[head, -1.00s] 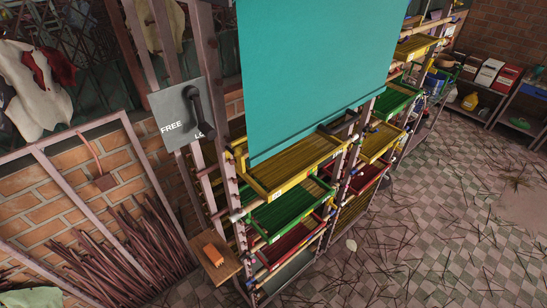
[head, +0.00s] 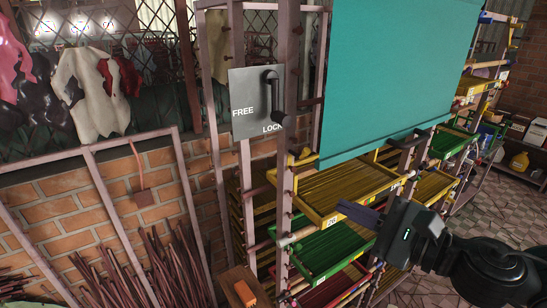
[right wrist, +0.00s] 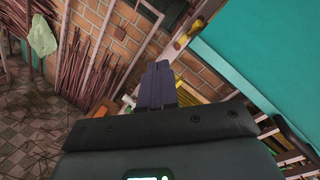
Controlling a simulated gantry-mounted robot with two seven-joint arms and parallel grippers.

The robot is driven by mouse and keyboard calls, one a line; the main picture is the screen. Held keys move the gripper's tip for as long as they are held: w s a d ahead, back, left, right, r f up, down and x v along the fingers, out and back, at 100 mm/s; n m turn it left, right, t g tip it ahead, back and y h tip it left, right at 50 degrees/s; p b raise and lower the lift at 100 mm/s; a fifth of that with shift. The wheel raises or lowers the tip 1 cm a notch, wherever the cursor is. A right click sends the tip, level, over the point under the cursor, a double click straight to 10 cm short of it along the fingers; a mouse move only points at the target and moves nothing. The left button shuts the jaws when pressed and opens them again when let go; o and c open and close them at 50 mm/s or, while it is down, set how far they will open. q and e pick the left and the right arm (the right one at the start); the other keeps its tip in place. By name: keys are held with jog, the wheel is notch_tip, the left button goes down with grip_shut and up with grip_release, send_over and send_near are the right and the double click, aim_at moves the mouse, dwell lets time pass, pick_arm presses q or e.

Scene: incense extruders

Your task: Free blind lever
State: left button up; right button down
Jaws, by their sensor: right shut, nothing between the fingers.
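The lever (head: 272,92) is a dark handle on a grey plate (head: 246,88) fixed to the rack's post in the head view. The plate reads FREE at left and LOCK at the bottom. The handle hangs downward, with its lower end by the word LOCK. The blind (head: 395,75) is a teal sheet hanging over the upper rack. My right gripper (head: 358,212) is shut and empty, below and to the right of the lever, in front of the rack trays. Its closed fingers (right wrist: 158,85) also show in the right wrist view. The left gripper is not in view.
Yellow (head: 335,200), green (head: 335,248) and red trays fill the rack beside my right gripper. A small wooden shelf (head: 236,276) holds an orange block (head: 244,293). Pinkish metal frames and bundled sticks (head: 165,265) stand at left before a brick wall.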

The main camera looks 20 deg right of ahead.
notch_tip(320, 180, up, 8)
jog(key=s+d+n+t+b, duration=0.1)
jog(key=s+d+t+b, duration=0.1)
jog(key=shift+s+d+r+n, duration=0.2)
jog(key=shift+r+n, duration=0.05)
jog(key=shift+n, duration=0.05)
jog(key=shift+w, duration=0.15)
jog(key=p+x, duration=0.5)
jog(key=x, duration=0.5)
jog(key=shift+a+r+p, duration=0.1)
jog(key=shift+r+p, duration=0.1)
jog(key=shift+p, duration=0.15)
jog(key=shift+w+a+r+p, duration=0.25)
jog(key=shift+a+p, duration=0.1)
jog(key=shift+a, duration=0.15)
jog(key=shift+w+a+r+p, duration=0.1)
jog(key=shift+a+r+p, duration=0.1)
jog(key=shift+a+p, duration=0.25)
jog(key=shift+w+a+r+p, duration=0.2)
jog(key=shift+a+r+p, duration=0.05)
jog(key=shift+a, duration=0.3)
